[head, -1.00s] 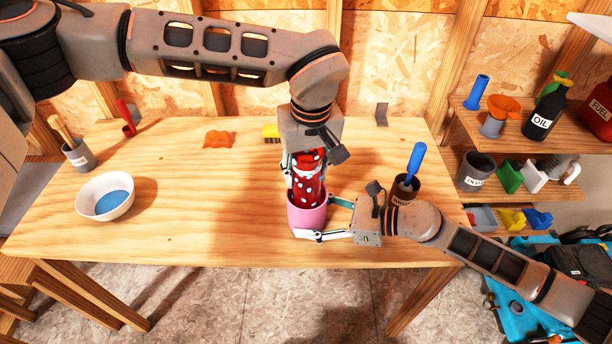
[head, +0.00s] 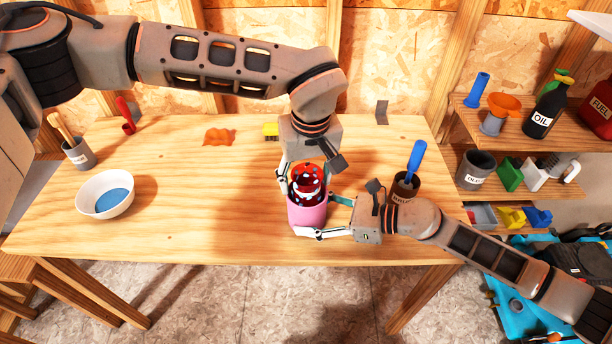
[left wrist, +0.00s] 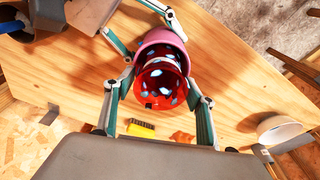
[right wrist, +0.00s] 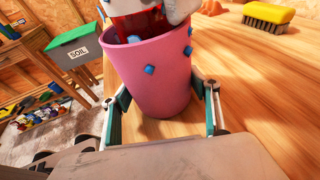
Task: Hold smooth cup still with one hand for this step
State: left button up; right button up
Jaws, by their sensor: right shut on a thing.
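The smooth pink cup (head: 307,214) stands upright near the table's front edge. My right gripper (head: 325,219) is shut on it; its fingers also show on both sides of the cup in the right wrist view (right wrist: 160,100). A red cup with pale spots (head: 307,186) sits at the pink cup's mouth, its lower part hidden. My left gripper (head: 306,175) is above, its fingers spread on either side of the red cup with small gaps, as the left wrist view shows (left wrist: 160,82). Small blue pieces (right wrist: 150,70) show against the pink cup; I cannot tell whether they touch it.
A white bowl with blue inside (head: 105,195) stands at left. A brown pot with a blue-handled tool (head: 406,188) is close behind my right gripper. A yellow brush (head: 271,130) and an orange piece (head: 219,137) lie at the back. The table's left middle is clear.

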pick_arm(q)
jog(key=shift+r, duration=0.1)
notch_tip(320, 180, up, 13)
jog(key=s, duration=0.1)
jog(key=shift+s+d, duration=0.3)
jog(key=shift+s, duration=0.1)
dwell(0.4)
pick_arm(e)
jog(key=o, duration=1)
jog(key=shift+d, duration=0.1)
